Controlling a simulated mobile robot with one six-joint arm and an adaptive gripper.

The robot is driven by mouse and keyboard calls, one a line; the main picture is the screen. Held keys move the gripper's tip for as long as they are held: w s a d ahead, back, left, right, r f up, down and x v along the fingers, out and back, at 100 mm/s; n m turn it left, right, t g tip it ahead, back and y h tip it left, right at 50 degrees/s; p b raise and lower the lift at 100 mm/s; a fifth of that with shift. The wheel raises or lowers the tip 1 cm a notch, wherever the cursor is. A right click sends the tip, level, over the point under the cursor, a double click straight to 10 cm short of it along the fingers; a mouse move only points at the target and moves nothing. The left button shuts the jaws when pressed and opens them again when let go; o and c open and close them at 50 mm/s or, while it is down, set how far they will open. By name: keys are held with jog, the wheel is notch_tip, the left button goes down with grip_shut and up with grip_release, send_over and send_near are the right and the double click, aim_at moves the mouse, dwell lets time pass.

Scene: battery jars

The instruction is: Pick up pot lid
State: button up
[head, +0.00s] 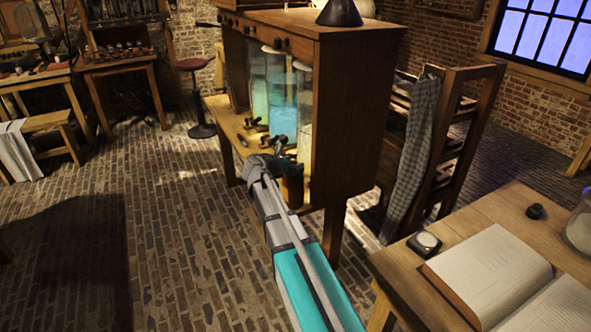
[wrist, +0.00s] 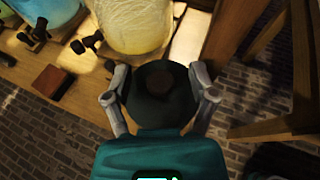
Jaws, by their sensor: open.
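The pot lid (wrist: 158,92) appears as a dark round disc with a small brown knob, in the middle of the wrist view. My gripper (wrist: 160,84) is open, with one finger at each side of the lid. I cannot tell whether the fingers touch it. In the head view, my gripper (head: 278,163) is at the front edge of the cabinet's shelf, just above a brown pot (head: 293,190). The lid is hard to make out there against the dark gripper. My gripper's body hides the near part of the lid in the wrist view.
Large glass jars (head: 283,100) with bluish liquid stand in the wooden cabinet (head: 350,110) behind the gripper. Small black clamps and a brown block (wrist: 52,82) lie on the shelf. A table with an open book (head: 490,270) stands at right.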

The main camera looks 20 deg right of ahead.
aim_at(293, 162)
grip_shut()
dwell(0.4)
jog(key=shift+r, duration=0.2)
notch_tip(293, 162, up, 3)
jog(key=p, duration=0.3)
jog(key=s+a+r+p, duration=0.2)
jog(key=s+r+p, duration=0.2)
jog(key=s+p, duration=0.1)
jog(key=s+a+r+p, duration=0.3)
jog(key=s+r+p, duration=0.2)
jog(key=s, duration=0.3)
jog(key=shift+a+r, duration=0.3)
dwell(0.3)
